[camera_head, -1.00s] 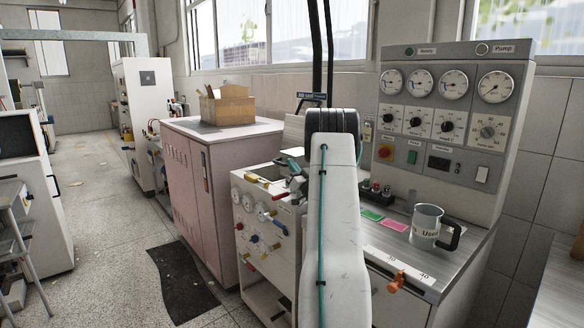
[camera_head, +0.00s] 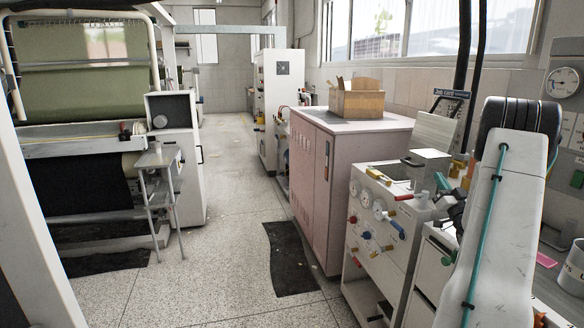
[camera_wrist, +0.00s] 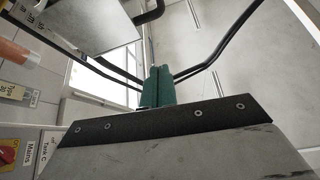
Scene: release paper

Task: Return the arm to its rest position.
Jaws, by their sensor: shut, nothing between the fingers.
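My arm's white link with a black joint and a teal cable stands at the right of the head view, leaning slightly right at the top. My gripper is not visible in the head view. In the wrist view, my gripper (camera_wrist: 158,76) shows as green fingers close together, shut and empty, above a dark screwed bar. Thin black curved lines run out on both sides of the fingers. The arm covers part of the bench and panel behind it.
A pink cabinet (camera_head: 317,190) carries a cardboard box (camera_head: 357,102). A white valve-and-gauge unit (camera_head: 372,245) stands beside my arm. A metal mug (camera_head: 573,268) is cut off at the right edge. A machine with green cloth (camera_head: 85,75) is at left. The speckled floor (camera_head: 222,225) is open, with a dark mat (camera_head: 288,258).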

